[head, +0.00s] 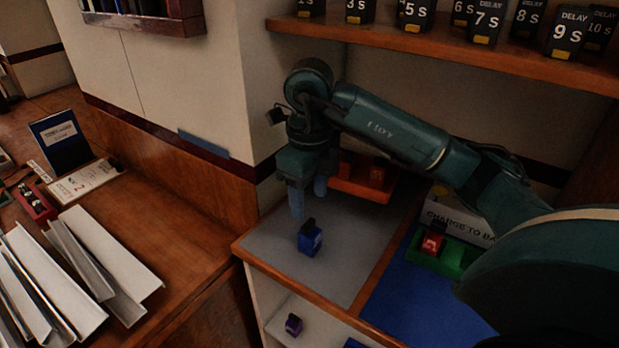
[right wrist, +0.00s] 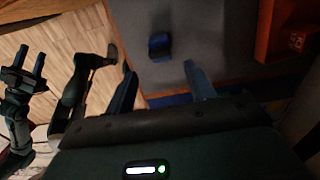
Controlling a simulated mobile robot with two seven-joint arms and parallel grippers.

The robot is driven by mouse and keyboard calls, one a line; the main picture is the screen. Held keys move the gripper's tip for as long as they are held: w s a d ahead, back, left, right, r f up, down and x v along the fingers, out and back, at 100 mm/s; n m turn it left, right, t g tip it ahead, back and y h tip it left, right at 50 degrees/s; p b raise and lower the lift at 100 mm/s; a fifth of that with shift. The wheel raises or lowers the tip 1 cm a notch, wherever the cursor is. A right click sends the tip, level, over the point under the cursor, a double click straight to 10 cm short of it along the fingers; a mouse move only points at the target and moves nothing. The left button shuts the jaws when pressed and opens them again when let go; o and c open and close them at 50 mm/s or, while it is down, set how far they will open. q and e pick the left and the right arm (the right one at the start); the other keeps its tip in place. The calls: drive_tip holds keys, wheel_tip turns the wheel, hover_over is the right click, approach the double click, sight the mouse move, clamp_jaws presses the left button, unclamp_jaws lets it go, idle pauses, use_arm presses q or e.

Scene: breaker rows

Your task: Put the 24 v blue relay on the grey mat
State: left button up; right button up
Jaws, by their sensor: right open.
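A blue relay (head: 310,238) with a dark top stands on the grey mat (head: 345,262), near the mat's front-left part. Its label is too small to read. In the right wrist view the blue relay (right wrist: 160,47) sits on the grey mat (right wrist: 215,25), apart from the fingers. My right gripper (head: 308,198) is open and empty, just above and behind the relay in the head view. It also shows in the right wrist view (right wrist: 162,88), with a gap between its two fingers. My left gripper is not in the head view.
An orange tray (head: 362,180) stands at the back of the mat. Right of it are a blue mat (head: 415,295) and a green holder (head: 462,255) with a red relay (head: 432,243). A shelf (head: 440,45) with several black delay relays is above. A purple relay (head: 293,324) sits below.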

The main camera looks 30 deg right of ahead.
drive_tip(key=shift+r, duration=1.5)
